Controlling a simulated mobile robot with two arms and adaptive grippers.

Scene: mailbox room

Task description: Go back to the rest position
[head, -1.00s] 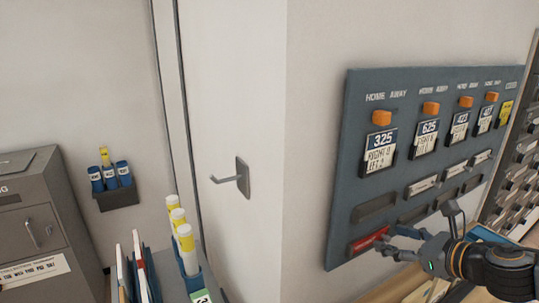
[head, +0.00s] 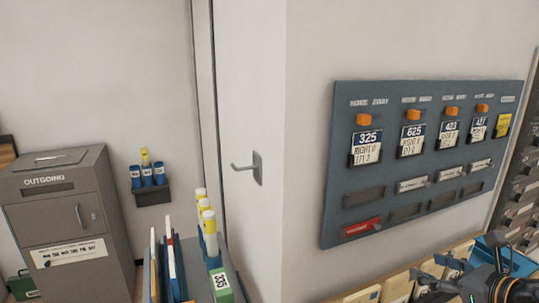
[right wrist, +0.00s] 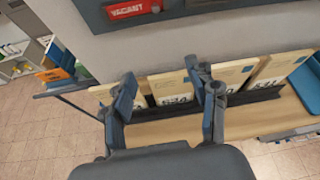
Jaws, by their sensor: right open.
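My right gripper (head: 440,275) is at the lower right of the head view, below and in front of the panel. Its fingers are apart and nothing is between them. In the right wrist view the gripper (right wrist: 166,84) hangs over a shelf with cream envelopes or folders (right wrist: 160,90), and the fingers overlap them in the picture. I cannot tell if they touch. The dark wall panel (head: 345,200) carries orange switches, numbered cards and a red "VACANT" plate (head: 361,229). That plate also shows in the right wrist view (right wrist: 128,10). My left gripper is out of view.
A wooden shelf (right wrist: 245,118) runs under the panel. A wall hook (head: 246,167) sticks out at the centre. A grey "OUTGOING" box (head: 75,220) stands at left. A holder with yellow-capped tubes (head: 208,230) stands low in front. Mailboxes (head: 517,205) line the right edge.

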